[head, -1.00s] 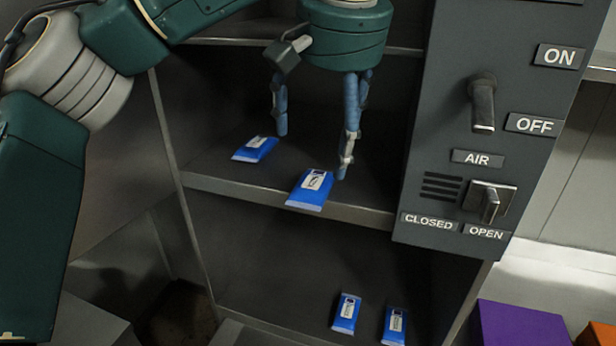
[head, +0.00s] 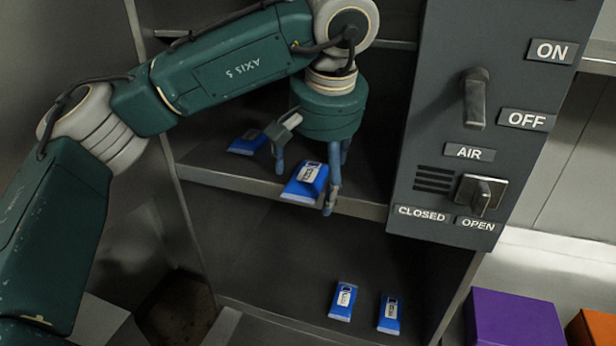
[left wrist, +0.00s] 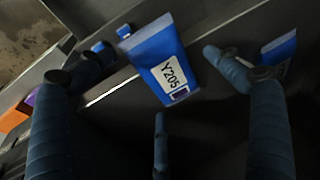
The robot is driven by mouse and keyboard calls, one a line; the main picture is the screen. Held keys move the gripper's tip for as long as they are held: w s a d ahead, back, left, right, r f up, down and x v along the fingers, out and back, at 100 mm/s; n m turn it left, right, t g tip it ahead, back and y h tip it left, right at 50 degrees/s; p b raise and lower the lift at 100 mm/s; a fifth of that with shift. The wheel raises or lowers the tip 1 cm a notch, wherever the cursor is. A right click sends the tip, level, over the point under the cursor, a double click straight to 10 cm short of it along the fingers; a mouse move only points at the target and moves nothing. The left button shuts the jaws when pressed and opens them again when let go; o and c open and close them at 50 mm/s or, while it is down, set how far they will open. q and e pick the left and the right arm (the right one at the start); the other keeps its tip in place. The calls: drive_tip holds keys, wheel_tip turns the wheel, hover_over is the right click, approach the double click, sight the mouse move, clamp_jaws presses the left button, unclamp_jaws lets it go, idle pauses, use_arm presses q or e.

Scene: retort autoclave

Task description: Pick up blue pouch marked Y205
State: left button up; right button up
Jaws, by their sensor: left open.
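The blue pouch marked Y205 (head: 306,183) lies at the front edge of the upper shelf, its white label up. In the left wrist view the Y205 pouch (left wrist: 166,60) shows between the spread fingers, its label readable. My left gripper (head: 304,187) is open and comes down over this pouch, fingers on either side of it. I cannot tell whether any finger touches it. A second blue pouch (head: 247,143) lies further left on the same shelf, its label not readable. My right gripper is not in view.
Two more blue pouches (head: 343,300) (head: 389,313) lie on the lower level. A grey control panel (head: 440,215) with a lever and an AIR knob stands close right of the gripper. Purple (head: 515,318) and orange (head: 597,328) boxes are at the lower right.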

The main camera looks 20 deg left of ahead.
use_arm(q)
drive_tip(key=shift+s, duration=0.1)
drive_tip(key=c, duration=0.4)
drive_tip(key=shift+d, duration=0.1)
drive_tip(key=c, duration=0.9)
drive_tip(key=shift+c, duration=0.2)
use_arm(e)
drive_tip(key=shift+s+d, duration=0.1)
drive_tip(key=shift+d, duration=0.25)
use_arm(q)
drive_tip(key=shift+r, duration=0.1)
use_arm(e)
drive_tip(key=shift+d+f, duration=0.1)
